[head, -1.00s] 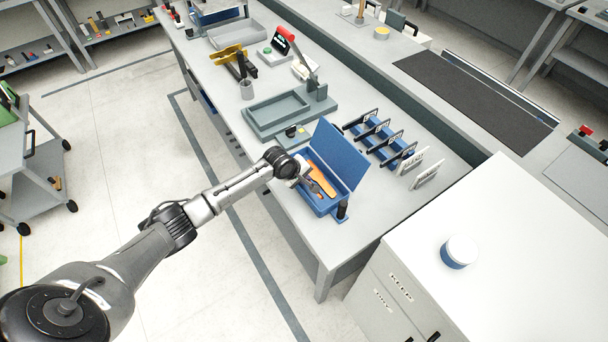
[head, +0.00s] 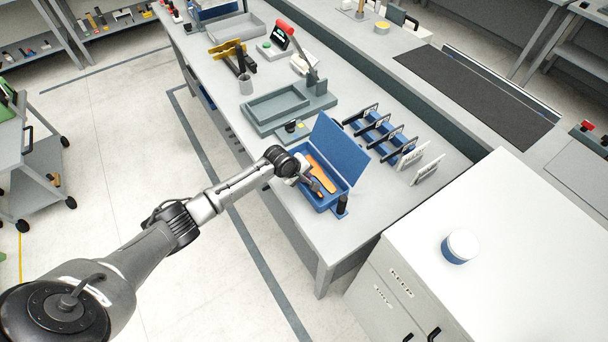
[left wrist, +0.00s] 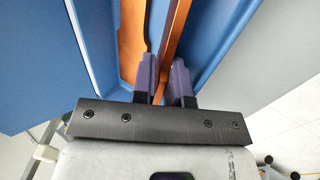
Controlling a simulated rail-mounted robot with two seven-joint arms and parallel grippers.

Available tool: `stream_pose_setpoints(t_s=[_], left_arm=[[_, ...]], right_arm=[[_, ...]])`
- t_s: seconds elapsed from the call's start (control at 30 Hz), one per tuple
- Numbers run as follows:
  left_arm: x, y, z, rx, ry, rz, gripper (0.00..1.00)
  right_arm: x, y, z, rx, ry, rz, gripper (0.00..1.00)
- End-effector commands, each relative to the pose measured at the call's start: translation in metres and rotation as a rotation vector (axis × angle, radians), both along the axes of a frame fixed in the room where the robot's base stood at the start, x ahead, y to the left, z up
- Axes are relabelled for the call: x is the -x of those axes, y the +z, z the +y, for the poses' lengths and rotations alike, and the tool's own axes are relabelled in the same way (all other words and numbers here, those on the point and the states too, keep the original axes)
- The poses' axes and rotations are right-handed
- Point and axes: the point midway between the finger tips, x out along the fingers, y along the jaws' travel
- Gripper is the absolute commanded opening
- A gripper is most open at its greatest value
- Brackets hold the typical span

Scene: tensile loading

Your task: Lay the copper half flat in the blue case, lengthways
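The blue case (head: 347,187) stands open on the bench, its lid (head: 341,153) raised at the back. An orange piece or lining (head: 323,174) lies inside it and also shows in the left wrist view (left wrist: 132,40). My left gripper (head: 316,187) is over the case's near side. In the left wrist view its purple fingers (left wrist: 165,85) close on the long copper half (left wrist: 174,35), a narrow bar that runs away from them over the case. Whether the bar touches the case floor I cannot tell. My right gripper is not in view.
A black upright cylinder (head: 341,205) stands at the case's near right corner. A blue rack (head: 378,135) with black handles and white label cards (head: 428,170) stand to the right. A grey tray (head: 277,107) lies behind. The bench front is clear.

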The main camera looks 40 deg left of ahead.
Motion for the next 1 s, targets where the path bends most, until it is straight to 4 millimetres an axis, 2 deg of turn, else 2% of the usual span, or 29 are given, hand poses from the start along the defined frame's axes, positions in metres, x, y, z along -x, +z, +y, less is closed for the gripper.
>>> stream_pose_setpoints(t_s=[0.03, 0.23, 0.63, 0.77, 1.0], left_arm=[[0.001, -0.001, 0.0, -0.001, 0.0, 0.003, 0.21], [0.002, -0.003, 0.001, -0.002, 0.0, 0.008, 0.38], [0.007, -0.005, 0.002, -0.004, 0.002, 0.018, 0.38], [0.012, 0.008, 0.004, -0.004, 0.0, 0.015, 0.38], [0.032, 0.053, 0.01, -0.003, -0.002, 0.003, 0.38]], right_arm=[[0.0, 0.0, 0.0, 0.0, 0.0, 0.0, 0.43], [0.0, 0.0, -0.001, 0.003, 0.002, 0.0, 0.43], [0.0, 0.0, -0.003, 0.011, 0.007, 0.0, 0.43], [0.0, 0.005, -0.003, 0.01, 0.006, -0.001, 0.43], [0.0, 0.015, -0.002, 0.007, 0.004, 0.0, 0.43]])
